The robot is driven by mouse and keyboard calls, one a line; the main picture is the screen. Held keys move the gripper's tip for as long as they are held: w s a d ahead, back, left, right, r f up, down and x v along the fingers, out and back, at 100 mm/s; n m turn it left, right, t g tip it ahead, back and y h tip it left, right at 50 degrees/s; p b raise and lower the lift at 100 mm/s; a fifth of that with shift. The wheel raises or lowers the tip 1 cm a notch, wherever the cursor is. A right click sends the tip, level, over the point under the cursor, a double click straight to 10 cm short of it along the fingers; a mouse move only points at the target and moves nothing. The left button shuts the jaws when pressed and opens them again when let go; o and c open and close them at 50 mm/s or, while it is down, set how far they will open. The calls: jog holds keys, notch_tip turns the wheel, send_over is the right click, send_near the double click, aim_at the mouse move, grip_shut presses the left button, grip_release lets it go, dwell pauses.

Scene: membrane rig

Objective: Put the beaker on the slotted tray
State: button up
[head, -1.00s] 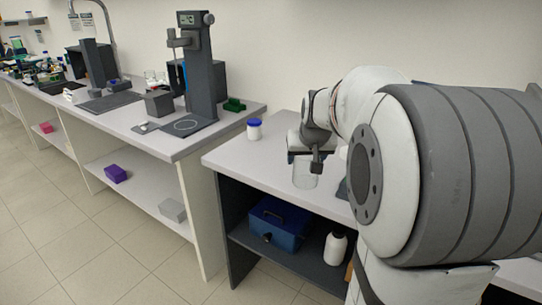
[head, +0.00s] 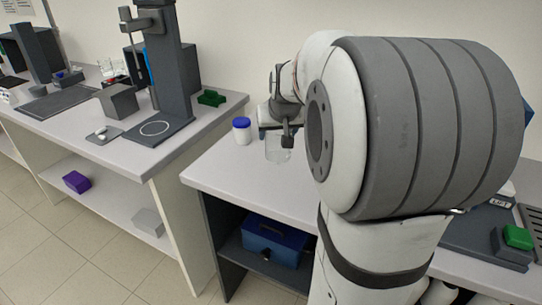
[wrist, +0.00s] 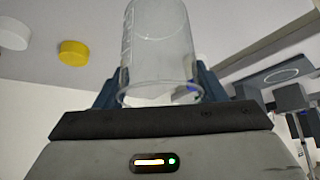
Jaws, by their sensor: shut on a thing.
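My gripper (head: 279,133) is shut on the clear glass beaker (head: 278,152) and holds it over the near bench, beside a blue-capped jar. In the wrist view the beaker (wrist: 160,45) stands between the two blue fingers of my gripper (wrist: 158,88), with graduation marks on its wall. It looks empty. A dark slotted surface (head: 532,222), which looks like the slotted tray, shows only in part at the right edge of the head view. My arm hides much of the bench between the beaker and it.
The blue-capped jar (head: 242,130) stands left of the beaker. A dark device with a green block (head: 517,237) is at the right. A tall grey stand (head: 172,70) is on the left bench. A blue box (head: 275,240) sits on the shelf below. A gap separates the benches.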

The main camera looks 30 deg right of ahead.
aim_at(277, 153)
notch_tip(277, 153, down, 3)
jog(key=shift+w+f, duration=0.1)
jog(key=shift+f, duration=1.85)
jog(key=shift+f+b, duration=0.1)
jog(key=shift+b, duration=0.2)
jog(key=shift+f, duration=0.15)
jog(key=o, duration=1)
